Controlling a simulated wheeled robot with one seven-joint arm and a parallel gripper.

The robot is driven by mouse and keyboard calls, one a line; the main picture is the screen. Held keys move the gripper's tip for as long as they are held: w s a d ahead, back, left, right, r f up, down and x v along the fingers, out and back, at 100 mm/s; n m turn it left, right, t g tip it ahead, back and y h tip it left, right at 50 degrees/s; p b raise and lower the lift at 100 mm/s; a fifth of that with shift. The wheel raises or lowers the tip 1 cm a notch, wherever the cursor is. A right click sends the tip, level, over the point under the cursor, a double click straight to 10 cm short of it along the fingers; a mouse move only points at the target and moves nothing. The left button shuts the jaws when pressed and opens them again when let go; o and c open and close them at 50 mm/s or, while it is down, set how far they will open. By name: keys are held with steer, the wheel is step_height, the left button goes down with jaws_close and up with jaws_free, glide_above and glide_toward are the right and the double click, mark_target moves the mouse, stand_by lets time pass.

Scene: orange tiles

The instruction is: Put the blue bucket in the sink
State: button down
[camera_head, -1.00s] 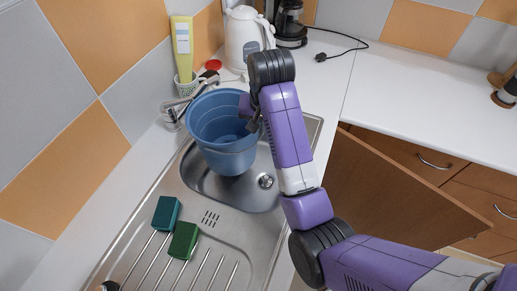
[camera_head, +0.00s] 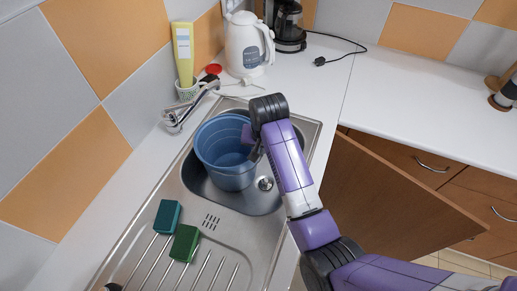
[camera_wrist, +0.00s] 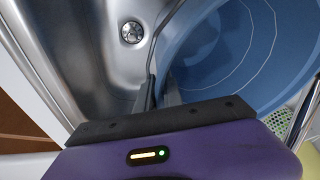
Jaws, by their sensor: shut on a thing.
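The blue bucket (camera_head: 226,172) is upright and open at the top, inside the sink basin (camera_head: 262,201) in the head view. My gripper (camera_head: 251,146) is shut on the bucket's right rim. In the wrist view my gripper (camera_wrist: 160,98) has its fingers at the edge of the bucket (camera_wrist: 262,95). The bucket fills the right of that view, and the metal basin (camera_wrist: 80,55) with its round drain (camera_wrist: 131,32) shows on the left. Whether the bucket's base touches the basin floor cannot be told.
A faucet (camera_head: 186,110) stands at the sink's upper left. A green sponge (camera_head: 185,243) and a teal sponge (camera_head: 167,217) lie on the drainboard. A white kettle (camera_head: 245,45) and a coffee maker (camera_head: 287,25) stand behind. A cabinet door (camera_head: 385,205) hangs open at right.

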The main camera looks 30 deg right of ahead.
steer(key=shift+f, duration=0.1)
steer(key=c, duration=1.5)
jaws_free()
steer(key=v, duration=1.2)
steer(key=shift+w, duration=0.1)
